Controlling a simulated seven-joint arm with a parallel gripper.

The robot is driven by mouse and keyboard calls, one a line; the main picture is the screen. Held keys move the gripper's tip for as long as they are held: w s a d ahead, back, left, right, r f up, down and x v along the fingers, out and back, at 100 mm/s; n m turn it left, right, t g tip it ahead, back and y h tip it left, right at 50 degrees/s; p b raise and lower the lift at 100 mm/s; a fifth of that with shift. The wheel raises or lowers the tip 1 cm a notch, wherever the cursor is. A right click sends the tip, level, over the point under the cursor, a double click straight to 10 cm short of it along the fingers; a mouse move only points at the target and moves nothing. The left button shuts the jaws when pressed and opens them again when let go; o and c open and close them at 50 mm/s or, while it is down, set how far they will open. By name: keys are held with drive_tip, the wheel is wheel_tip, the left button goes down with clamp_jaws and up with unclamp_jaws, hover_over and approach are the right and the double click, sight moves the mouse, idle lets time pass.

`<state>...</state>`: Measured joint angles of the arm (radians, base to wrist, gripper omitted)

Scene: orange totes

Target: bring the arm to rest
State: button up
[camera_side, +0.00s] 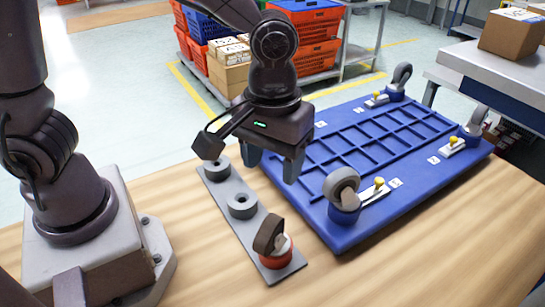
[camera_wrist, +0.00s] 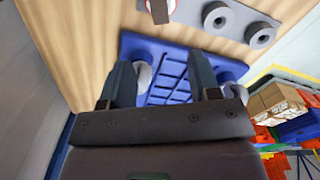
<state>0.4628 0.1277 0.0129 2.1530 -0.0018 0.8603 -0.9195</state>
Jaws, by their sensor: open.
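My gripper (camera_side: 272,165) hangs in the air above the wooden table, near the far end of a grey strip and the left edge of a blue platform. Its two fingers are apart with nothing between them. They also show apart in the wrist view (camera_wrist: 160,70). The blue platform (camera_side: 330,158) lies upside down with grey wheels at its corners, the nearest being a grey wheel (camera_side: 342,186). The grey strip (camera_side: 222,188) bears two grey rings and, at its near end, a caster with a red base (camera_side: 276,252). My gripper hides part of the platform's left side.
The wooden table (camera_side: 190,265) has clear room in front of and left of the strip. Yellow-knobbed latches (camera_side: 378,185) stand beside the platform's wheels. Orange totes (camera_side: 315,50) and cardboard boxes (camera_side: 228,75) stand behind. A box (camera_side: 512,32) rests on a bench at right.

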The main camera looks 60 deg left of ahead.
drive_tip(key=s+a+r+m+t, duration=0.5)
drive_tip(key=s+a+r, duration=0.3)
drive_tip(key=a+r, duration=0.3)
drive_tip(key=shift+s+a+r+t, duration=0.2)
drive_tip(key=shift+a+t, duration=0.1)
drive_tip(key=shift+a, duration=0.95)
idle(0.4)
